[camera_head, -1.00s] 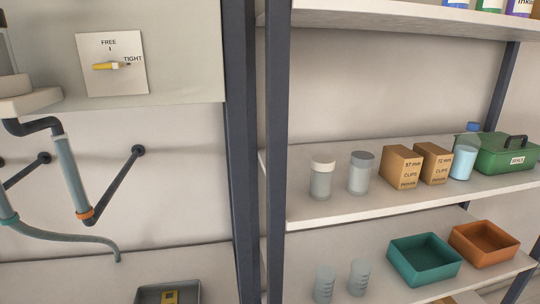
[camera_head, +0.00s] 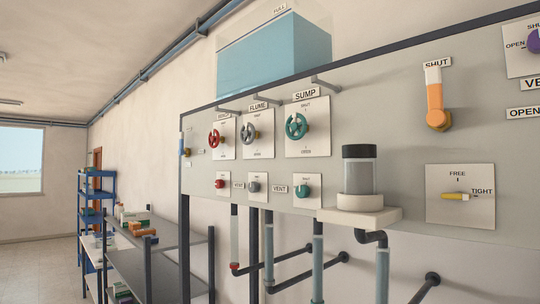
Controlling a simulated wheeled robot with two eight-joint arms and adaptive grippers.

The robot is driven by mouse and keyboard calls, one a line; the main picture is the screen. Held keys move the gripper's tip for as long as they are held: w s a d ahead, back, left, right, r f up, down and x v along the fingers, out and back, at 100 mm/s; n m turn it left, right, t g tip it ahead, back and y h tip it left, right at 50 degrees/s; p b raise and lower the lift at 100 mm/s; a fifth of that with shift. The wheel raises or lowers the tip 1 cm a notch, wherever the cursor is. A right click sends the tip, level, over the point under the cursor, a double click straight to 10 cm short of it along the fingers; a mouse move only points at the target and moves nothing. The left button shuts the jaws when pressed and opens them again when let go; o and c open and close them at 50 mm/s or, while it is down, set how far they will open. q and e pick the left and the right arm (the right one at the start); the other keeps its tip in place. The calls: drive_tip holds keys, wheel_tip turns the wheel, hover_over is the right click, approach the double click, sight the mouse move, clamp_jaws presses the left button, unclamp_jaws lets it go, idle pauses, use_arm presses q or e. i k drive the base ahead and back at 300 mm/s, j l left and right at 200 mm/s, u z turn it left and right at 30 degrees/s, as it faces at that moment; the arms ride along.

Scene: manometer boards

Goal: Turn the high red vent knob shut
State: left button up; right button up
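A small red knob (camera_head: 220,183) sits on a white plate low at the left of the grey manometer board (camera_head: 385,120). A small label beside it seems to read VENT. A red handwheel (camera_head: 216,139) is above it on a taller plate marked SHUT at its top. I cannot tell the red knob's exact setting at this distance. Neither of my grippers shows in this view.
Grey (camera_head: 250,132) and teal handwheels (camera_head: 296,126) stand right of the red one, with grey (camera_head: 254,187) and teal knobs (camera_head: 301,191) below. A dark-topped jar (camera_head: 360,168) stands on a projecting shelf (camera_head: 358,215). Shelving (camera_head: 150,262) is at lower left; open floor lies beyond.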

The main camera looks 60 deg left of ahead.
sight(218, 183)
drive_tip(key=u, duration=2.45)
